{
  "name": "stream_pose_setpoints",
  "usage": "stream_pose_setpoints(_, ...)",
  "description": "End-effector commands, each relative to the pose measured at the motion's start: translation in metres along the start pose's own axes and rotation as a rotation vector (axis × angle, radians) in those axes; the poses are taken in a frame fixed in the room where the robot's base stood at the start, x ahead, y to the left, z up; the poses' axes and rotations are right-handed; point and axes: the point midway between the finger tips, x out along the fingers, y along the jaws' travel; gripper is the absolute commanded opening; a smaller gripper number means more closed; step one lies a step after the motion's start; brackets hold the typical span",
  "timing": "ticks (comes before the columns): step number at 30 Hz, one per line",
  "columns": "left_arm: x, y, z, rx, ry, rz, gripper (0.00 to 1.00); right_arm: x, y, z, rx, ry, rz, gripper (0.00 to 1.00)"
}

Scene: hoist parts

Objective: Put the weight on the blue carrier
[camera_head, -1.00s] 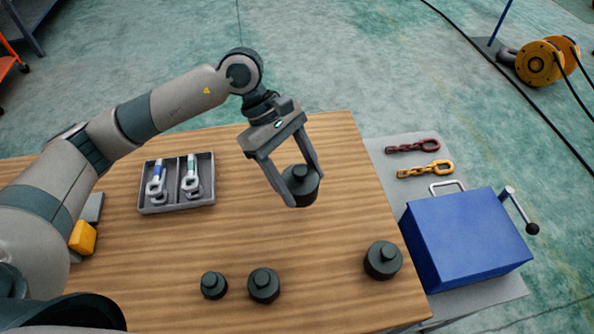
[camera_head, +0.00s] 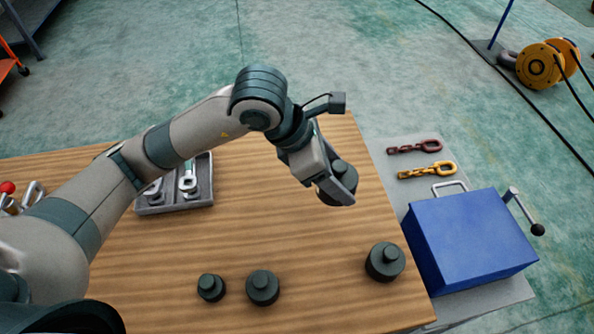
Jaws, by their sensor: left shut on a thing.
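My left gripper (camera_head: 338,190) is shut on a dark knobbed weight (camera_head: 340,170) over the right part of the wooden table. Its fingers cover part of the weight. The grey tray (camera_head: 176,209) at the table's left holds two metal carriers. The green-banded carrier (camera_head: 189,180) shows in the right compartment. In the left compartment only the lower metal end of the blue carrier (camera_head: 154,188) shows; my left arm hides its blue band. My right gripper is not in view.
Three other dark weights stand on the table: a small one (camera_head: 211,288), a middle one (camera_head: 263,287) and a larger one (camera_head: 385,262). A blue box (camera_head: 470,240) with a crank and two chain pieces (camera_head: 427,170) lie on the grey side table. The table's middle is clear.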

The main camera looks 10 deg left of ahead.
Motion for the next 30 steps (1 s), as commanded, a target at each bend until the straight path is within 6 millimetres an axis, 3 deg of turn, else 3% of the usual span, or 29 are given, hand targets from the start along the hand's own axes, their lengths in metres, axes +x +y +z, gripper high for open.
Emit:
stream_pose_setpoints(9, -0.004, -0.003, 0.018, -0.145, -0.009, 0.098, 0.00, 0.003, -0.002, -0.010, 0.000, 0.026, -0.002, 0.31)
stream_pose_setpoints(30, -0.004, 0.001, 0.018, -0.180, -0.005, 0.118, 0.00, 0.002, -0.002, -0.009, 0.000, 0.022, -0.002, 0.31)
